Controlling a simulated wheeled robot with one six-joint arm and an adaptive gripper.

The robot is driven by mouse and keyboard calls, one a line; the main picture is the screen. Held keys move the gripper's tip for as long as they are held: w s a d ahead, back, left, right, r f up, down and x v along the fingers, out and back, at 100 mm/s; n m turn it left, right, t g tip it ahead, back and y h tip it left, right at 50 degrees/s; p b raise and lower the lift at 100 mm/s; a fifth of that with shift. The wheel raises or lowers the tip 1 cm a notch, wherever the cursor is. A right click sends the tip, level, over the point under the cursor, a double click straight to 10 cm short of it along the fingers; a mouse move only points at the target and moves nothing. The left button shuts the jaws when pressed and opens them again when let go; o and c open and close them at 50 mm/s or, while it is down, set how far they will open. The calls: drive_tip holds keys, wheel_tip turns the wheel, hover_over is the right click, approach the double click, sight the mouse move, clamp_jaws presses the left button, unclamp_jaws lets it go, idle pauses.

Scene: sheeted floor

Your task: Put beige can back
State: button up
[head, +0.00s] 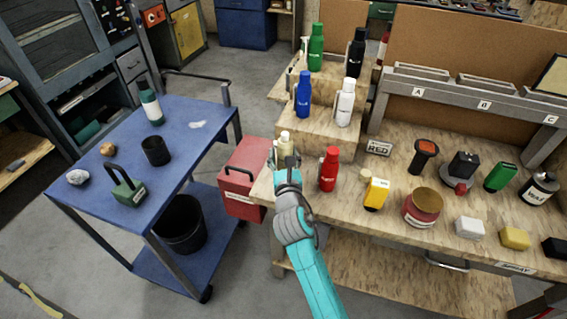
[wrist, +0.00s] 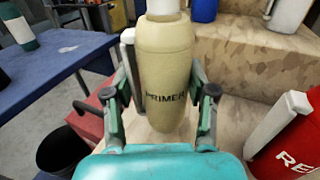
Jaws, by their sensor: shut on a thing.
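The beige can (head: 285,145) is a bottle-shaped container with a pale cap, and it reads "PRIMER" in the wrist view (wrist: 165,75). My gripper (head: 286,160) is shut on it, with one finger on each side of its body in the wrist view (wrist: 163,100). The can is upright, at the left front of the wooden bench beside the lowest step of the stepped stand (head: 330,120). I cannot tell whether its base touches the bench.
A red can (head: 328,170) stands just right of my gripper. Blue (head: 303,95) and white (head: 345,103) bottles stand on the middle step, green (head: 316,48) and black (head: 355,53) ones on top. A blue cart (head: 190,120) and red box (head: 240,175) are left.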

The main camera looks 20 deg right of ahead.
sight(284, 168)
drive_tip(key=shift+f, duration=1.45)
drive_tip(key=o, duration=0.7)
drive_tip(key=shift+f, duration=0.15)
drive_tip(key=v, duration=1.2)
drive_tip(key=shift+s, duration=0.1)
